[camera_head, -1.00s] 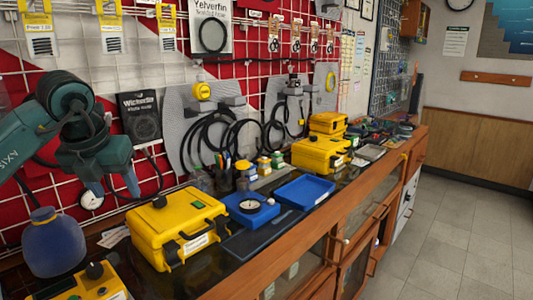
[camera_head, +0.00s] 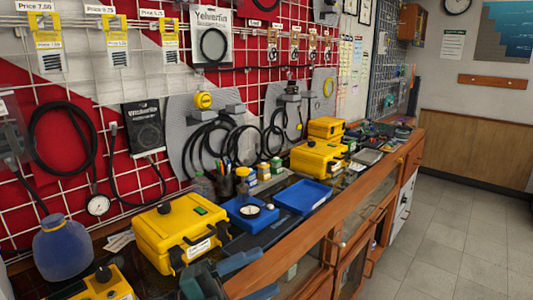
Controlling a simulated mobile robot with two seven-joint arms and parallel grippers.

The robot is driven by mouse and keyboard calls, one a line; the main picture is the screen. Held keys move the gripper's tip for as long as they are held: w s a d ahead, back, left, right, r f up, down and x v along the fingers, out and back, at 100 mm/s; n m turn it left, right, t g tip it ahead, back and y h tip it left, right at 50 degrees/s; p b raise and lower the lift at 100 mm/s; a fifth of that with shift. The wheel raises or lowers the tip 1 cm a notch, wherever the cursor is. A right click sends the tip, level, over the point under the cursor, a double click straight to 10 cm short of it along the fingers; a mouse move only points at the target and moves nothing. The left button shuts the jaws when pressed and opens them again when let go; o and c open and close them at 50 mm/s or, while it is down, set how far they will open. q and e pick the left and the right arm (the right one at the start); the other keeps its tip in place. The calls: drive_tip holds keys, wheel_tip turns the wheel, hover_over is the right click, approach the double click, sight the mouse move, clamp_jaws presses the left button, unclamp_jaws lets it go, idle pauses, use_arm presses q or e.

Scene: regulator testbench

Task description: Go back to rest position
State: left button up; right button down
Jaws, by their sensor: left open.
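My left gripper (camera_head: 266,271) is at the bottom edge of the head view, low in front of the bench's near edge. Its two teal fingers are spread and nothing is between them. Most of its arm is cut off by the bottom of the picture. The near yellow case (camera_head: 178,232) stands closed on the bench, just beyond and to the left of the gripper. My right gripper is not in view.
The wooden bench (camera_head: 290,254) runs away to the right. On it are a blue tray with a round gauge (camera_head: 249,211), an empty blue tray (camera_head: 303,196) and more yellow cases (camera_head: 320,158). A blue jug (camera_head: 62,250) stands at left. Open floor (camera_head: 440,240) lies right.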

use_arm(q)
drive_tip(key=s+a+f+n+t+y+p, duration=0.1)
drive_tip(key=a+f+n+t+y, duration=0.5)
drive_tip(key=n, duration=0.5)
drive_tip(key=s+a+f+n+t+y+p, duration=0.1)
drive_tip(key=a+f+n+t+y, duration=0.25)
drive_tip(key=f+n+y, duration=0.55)
drive_tip(key=s+a+f+n+g+y, duration=0.2)
drive_tip(key=s+f+n+g, duration=0.3)
drive_tip(key=s+f, duration=0.6)
drive_tip(key=shift+s+a+f+n, duration=0.35)
drive_tip(key=shift+f+n, duration=0.35)
